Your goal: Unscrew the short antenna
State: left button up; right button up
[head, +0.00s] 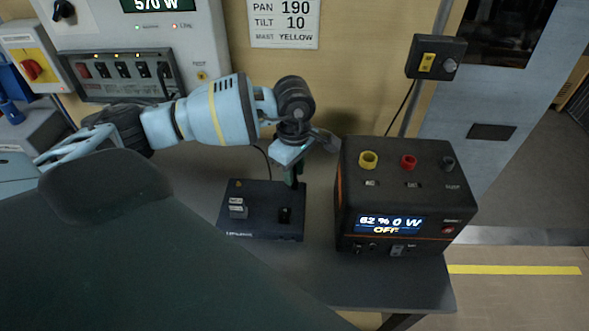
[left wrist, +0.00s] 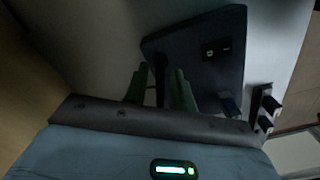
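The black uplink box (head: 262,222) lies on the grey table. My left gripper (head: 295,176) points down at the box's back right corner. In the left wrist view its two green fingers (left wrist: 160,88) stand apart, astride a thin dark upright piece (left wrist: 160,72) at the edge of the box (left wrist: 195,30); this looks like the short antenna. A light gap shows beside the left finger; I cannot tell whether the other finger touches the piece. In the head view the gripper mostly hides the antenna. My right gripper is not in view.
A black power unit (head: 392,190) with yellow, red and black knobs stands close to the right of my left gripper; its display reads OFF. A small brass connector (head: 239,183) and grey labelled parts (head: 237,207) are on the box's left. A wall panel (head: 150,40) is behind my left arm.

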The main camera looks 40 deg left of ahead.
pick_arm(q)
jog(key=shift+c, duration=0.4)
grip_shut()
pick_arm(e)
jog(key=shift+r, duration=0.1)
pick_arm(q)
jog(key=shift+n, duration=0.6)
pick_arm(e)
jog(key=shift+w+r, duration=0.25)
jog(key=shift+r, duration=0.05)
pick_arm(q)
jog(key=shift+n+p, duration=0.95)
jog(key=shift+n, duration=1.15)
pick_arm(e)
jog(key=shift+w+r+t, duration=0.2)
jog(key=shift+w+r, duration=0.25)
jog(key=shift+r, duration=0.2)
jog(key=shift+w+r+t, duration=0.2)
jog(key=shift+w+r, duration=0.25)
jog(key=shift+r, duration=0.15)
